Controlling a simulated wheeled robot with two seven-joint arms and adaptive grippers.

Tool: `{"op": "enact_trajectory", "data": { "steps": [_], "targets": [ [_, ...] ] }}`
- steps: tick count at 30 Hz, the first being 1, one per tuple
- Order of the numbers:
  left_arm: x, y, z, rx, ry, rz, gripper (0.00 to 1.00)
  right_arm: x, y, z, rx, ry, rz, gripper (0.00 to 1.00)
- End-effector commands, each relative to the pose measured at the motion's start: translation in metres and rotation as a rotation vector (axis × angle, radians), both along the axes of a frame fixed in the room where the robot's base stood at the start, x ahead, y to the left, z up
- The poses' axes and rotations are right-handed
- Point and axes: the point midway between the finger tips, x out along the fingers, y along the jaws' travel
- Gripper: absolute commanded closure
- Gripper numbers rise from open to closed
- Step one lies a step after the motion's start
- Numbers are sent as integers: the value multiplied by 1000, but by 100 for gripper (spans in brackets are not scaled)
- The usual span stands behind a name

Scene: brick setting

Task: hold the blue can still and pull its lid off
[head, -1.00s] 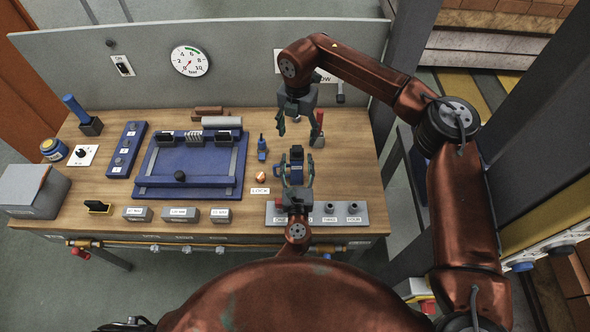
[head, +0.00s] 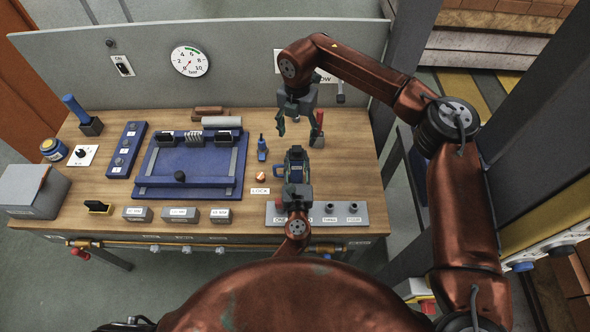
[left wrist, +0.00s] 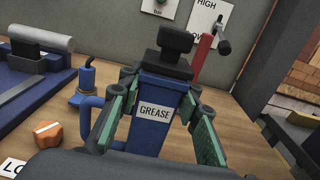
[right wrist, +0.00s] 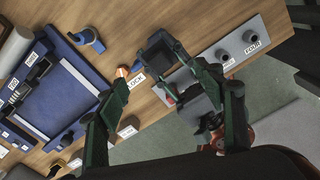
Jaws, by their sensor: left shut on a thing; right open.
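The blue can (head: 291,168) stands upright on the bench with a blue handle on its left side. In the left wrist view the can (left wrist: 154,113) bears a GREASE label, and its dark lid (left wrist: 170,65) with a block-shaped knob sits on top. The lid also shows in the right wrist view (right wrist: 160,54). My left gripper (left wrist: 158,92) is shut on the can's body from the near side, below the lid. My right gripper (head: 297,126) is open and empty, pointing down above and behind the can, apart from the lid.
A blue fixture plate (head: 190,165) lies to the left. A small blue item (head: 262,148) and an orange knob (head: 261,177) stand just left of the can. A grey socket block (head: 340,214) is at the front right, and a red-handled tool (head: 318,128) is behind.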

Motion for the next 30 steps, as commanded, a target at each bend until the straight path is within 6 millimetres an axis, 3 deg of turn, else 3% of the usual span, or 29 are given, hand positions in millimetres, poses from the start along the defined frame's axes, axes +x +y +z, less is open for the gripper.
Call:
{"op": "enact_trajectory", "data": {
  "steps": [6, 11, 14, 17, 20, 23, 26, 30],
  "targets": [
    [0, 0, 0, 0, 0, 0, 100, 0, 0, 0, 0, 0, 0, 38],
    [0, 0, 0, 0, 0, 0, 100, 0, 0, 0, 0, 0, 0, 38],
    [0, 0, 0, 0, 0, 0, 100, 0, 1, 0, 4, 0, 1, 43],
    [0, 0, 0, 0, 0, 1, 100, -2, 13, 3, 47, 3, 5, 45],
    [0, 0, 0, 0, 0, 0, 100, -7, 41, 12, 152, 13, 12, 45],
    [0, 0, 0, 0, 0, 1, 100, -15, 83, 32, 316, 31, 11, 45],
    [0, 0, 0, 0, 0, 1, 100, -22, 130, 63, 511, 53, -10, 45],
    [0, 0, 0, 0, 0, 1, 100, -25, 185, 120, 779, 89, -75, 45]
  ]
}}
